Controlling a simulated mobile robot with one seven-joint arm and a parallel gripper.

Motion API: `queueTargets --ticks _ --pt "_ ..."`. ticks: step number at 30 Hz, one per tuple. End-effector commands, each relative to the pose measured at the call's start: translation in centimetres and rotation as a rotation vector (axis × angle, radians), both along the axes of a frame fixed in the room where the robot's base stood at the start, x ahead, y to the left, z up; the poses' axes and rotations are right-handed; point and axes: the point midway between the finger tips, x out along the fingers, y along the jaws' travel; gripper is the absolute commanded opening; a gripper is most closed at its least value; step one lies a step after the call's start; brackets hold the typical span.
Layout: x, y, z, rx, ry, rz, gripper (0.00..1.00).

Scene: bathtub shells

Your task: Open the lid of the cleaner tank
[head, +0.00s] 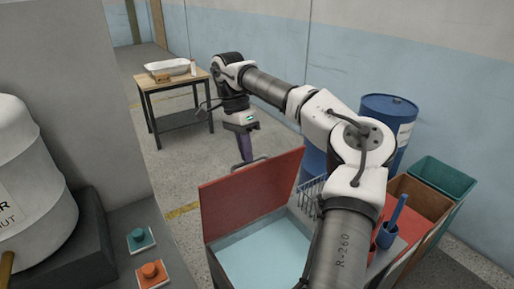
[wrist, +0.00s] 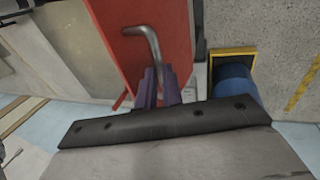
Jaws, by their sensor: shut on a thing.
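The cleaner tank (head: 213,270) stands in the lower middle of the head view, with pale blue liquid (head: 262,258) inside. Its red lid (head: 252,197) is raised steeply, and the tank's mouth is uncovered. The lid also fills the upper middle of the wrist view (wrist: 130,60). A bent grey handle (wrist: 150,40) runs from the lid to between my fingers. My gripper (head: 245,152), with purple fingers, is at the lid's upper edge and shut on the handle. In the wrist view, the fingers (wrist: 158,88) hide the handle's lower end.
A wooden table (head: 172,85) with a white tub shell (head: 167,66) stands at the back left. A green button (head: 140,240) and an orange button (head: 152,272) are left of the tank. A blue barrel (head: 388,110) and a green bin (head: 445,178) stand at the right.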

Motion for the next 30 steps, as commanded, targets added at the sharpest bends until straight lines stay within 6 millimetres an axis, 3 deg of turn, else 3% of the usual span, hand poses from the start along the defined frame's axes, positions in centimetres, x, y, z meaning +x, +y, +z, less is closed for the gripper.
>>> queueTargets --ticks 1,22,23,27,30 --pt "0.01 0.91 -2.09 -0.002 0.034 0.01 0.0" --pt "0.76 1.57 -2.44 -0.036 0.079 0.008 0.0" --pt "0.76 1.57 -2.44 -0.036 0.079 0.008 0.09" --pt "0.81 1.48 -2.29 -0.036 0.077 0.006 0.28" --pt "0.86 1.36 -2.04 -0.037 0.074 0.004 0.32"
